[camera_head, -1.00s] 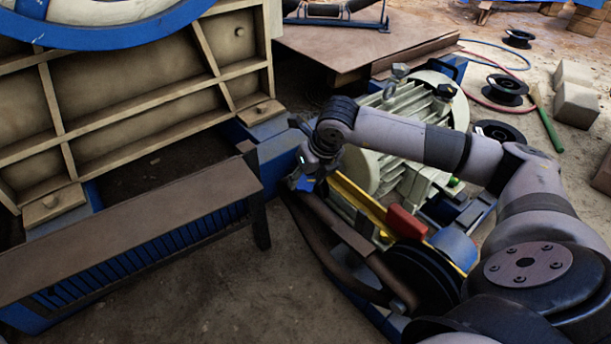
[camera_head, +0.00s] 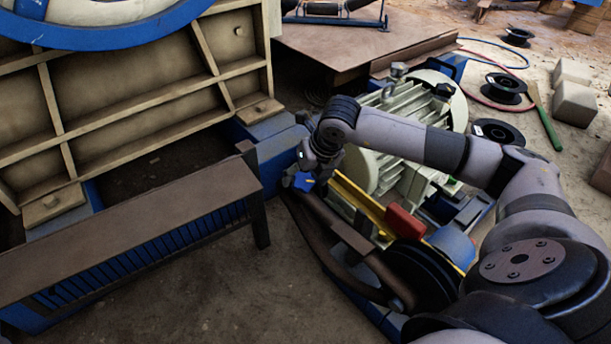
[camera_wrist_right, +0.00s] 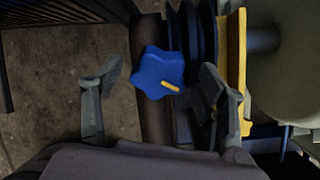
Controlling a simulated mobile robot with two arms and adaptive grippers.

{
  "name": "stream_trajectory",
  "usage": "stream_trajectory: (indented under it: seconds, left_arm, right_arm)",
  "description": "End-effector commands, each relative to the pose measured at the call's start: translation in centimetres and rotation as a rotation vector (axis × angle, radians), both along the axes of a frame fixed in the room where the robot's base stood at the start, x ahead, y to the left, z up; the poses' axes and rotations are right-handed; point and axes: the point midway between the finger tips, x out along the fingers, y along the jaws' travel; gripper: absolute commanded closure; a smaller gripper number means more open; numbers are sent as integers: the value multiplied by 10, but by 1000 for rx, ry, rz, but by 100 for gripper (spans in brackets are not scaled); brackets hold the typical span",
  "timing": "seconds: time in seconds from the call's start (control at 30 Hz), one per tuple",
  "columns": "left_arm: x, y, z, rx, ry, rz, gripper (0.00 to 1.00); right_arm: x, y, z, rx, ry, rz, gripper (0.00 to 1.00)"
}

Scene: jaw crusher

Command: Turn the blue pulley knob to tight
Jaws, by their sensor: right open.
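The blue pulley knob (camera_wrist_right: 158,73) is star-shaped with a yellow pointer mark. In the right wrist view it lies between the two open fingers of my right gripper (camera_wrist_right: 158,92), slightly beyond their tips, with visible gaps on both sides. The yellow mark points to the lower right in that view. In the head view the knob (camera_head: 304,181) shows just below my right gripper (camera_head: 312,176), near the end of the brown belt guard. I cannot tell whether any finger touches the knob. My left gripper is not in view.
A dark grooved pulley (camera_wrist_right: 190,40) and a yellow bar (camera_wrist_right: 243,70) stand right beside the knob. The motor (camera_head: 385,165) and a red block (camera_head: 405,222) are close to my right arm. A brown-topped bench (camera_head: 130,225) stands to the left. Bare floor lies in front.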

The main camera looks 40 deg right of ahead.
Motion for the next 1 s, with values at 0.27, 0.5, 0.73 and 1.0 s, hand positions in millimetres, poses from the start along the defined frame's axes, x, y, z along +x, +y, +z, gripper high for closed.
stream_trajectory:
  seconds: [0.27, 0.5, 0.73, 1.0]
  left_arm:
    - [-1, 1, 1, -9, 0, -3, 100]
    - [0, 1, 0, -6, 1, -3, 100]
    - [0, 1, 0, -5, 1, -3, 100]
    - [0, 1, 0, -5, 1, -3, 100]
  right_arm:
    - [-4, -1, 12, 0, -3, 0, 34]
    - [-22, -5, 56, -2, -5, 1, 34]
    - [-39, -7, 95, -1, -3, 0, 34]
    - [-46, -8, 110, 0, 0, 0, 34]
